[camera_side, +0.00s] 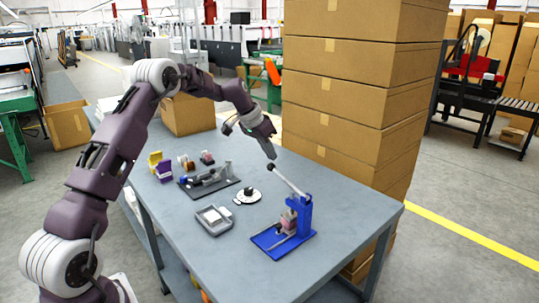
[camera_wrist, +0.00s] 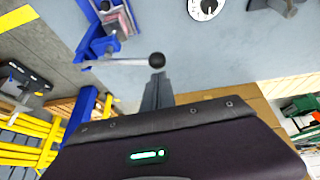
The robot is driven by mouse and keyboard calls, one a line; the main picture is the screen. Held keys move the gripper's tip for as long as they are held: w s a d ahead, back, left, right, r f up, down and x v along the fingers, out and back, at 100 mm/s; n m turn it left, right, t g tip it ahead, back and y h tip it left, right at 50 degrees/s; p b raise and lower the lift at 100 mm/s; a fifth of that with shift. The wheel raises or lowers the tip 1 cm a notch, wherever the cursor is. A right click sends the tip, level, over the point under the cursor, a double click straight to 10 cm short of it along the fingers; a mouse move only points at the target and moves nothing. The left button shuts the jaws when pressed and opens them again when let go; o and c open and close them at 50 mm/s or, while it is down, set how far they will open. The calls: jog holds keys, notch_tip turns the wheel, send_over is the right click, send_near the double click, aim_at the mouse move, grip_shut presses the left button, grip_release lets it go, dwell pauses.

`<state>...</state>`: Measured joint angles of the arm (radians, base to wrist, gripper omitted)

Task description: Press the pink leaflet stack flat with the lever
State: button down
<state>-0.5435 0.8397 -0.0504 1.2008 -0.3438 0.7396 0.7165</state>
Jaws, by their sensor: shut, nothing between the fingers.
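The blue lever press (camera_side: 303,218) stands near the front right of the table, and it also shows at the upper left of the wrist view (camera_wrist: 84,48). Its pale lever (camera_side: 290,181) is raised and slopes up toward my gripper. In the wrist view the lever (camera_wrist: 118,63) ends in a dark ball knob (camera_wrist: 157,60). The pink leaflet stack (camera_side: 288,219) sits in the press, partly hidden by its frame; its pink part also shows in the wrist view (camera_wrist: 118,20). My gripper (camera_side: 271,155) is shut and empty, its fingertips (camera_wrist: 157,76) close to the knob. I cannot tell whether they touch.
A white round dial (camera_side: 248,197) and a grey tray (camera_side: 214,229) lie left of the press. A dark fixture (camera_side: 210,183) and small yellow and purple holders (camera_side: 164,171) are farther back. Tall stacked cartons (camera_side: 350,95) rise behind the table's right side.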

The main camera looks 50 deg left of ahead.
jog(key=shift+s+f, duration=0.15)
jog(key=shift+f, duration=0.15)
jog(key=f, duration=0.1)
jog(key=a+f+h, duration=0.1)
jog(key=f, duration=0.1)
jog(key=f+h, duration=0.1)
jog(key=f, duration=0.1)
jog(key=shift+a+f+n, duration=0.2)
jog(key=shift+a+n, duration=0.1)
jog(key=shift+a, duration=0.1)
jog(key=shift+s+d+f, duration=0.1)
jog(key=shift+s+f, duration=0.05)
dwell(1.1)
